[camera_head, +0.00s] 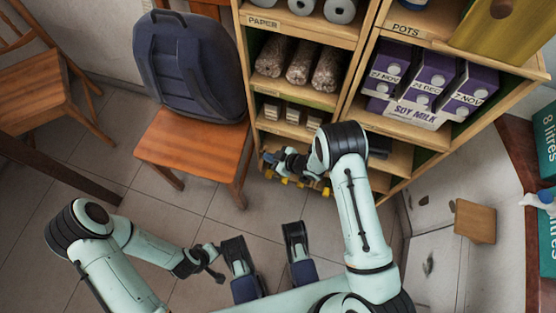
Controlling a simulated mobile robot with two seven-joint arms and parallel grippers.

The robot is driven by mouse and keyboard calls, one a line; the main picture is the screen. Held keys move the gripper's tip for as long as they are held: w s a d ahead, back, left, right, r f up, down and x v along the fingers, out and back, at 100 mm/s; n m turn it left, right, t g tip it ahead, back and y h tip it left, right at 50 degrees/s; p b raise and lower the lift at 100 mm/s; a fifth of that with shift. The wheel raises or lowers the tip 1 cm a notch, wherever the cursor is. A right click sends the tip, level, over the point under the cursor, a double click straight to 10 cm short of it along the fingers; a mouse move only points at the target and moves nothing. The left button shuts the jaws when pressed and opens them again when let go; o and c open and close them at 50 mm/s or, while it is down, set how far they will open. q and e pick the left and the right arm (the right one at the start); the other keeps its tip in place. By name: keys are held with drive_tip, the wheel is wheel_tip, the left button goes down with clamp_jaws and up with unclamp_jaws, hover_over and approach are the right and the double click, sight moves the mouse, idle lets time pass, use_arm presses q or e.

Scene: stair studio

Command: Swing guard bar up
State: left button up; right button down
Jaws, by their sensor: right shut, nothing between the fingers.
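I cannot make out a guard bar in the head view. My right gripper (271,157) is in front of the lower part of the wooden shelf unit, at the end of the raised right arm. It is shut and holds nothing; the arm's dark joint hides part of the shelf behind it. My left gripper (214,263) is low over the tiled floor, clear of the shelf and the chair. It is small and dark, and I cannot tell whether it is open or shut.
The shelf unit (265,39) holds paper rolls, wrapped bundles and purple soy milk cartons (435,80). A wooden chair (190,145) with a dark blue backpack (190,65) stands left of it. Another chair (40,90) is at far left. Tiled floor (180,220) is open between.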

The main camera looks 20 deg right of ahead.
use_arm(q)
drive_tip(key=shift+s+f+b, duration=0.3)
drive_tip(key=shift+s+b, duration=0.1)
drive_tip(key=shift+s, duration=0.05)
use_arm(e)
drive_tip(key=shift+g+h, duration=0.3)
drive_tip(key=shift+h, duration=0.1)
drive_tip(key=w+a, duration=0.2)
drive_tip(key=a, duration=0.1)
drive_tip(key=w+a+r, duration=0.1)
drive_tip(key=shift+a, duration=0.35)
drive_tip(key=shift+r, duration=0.1)
drive_tip(key=shift+d, duration=0.1)
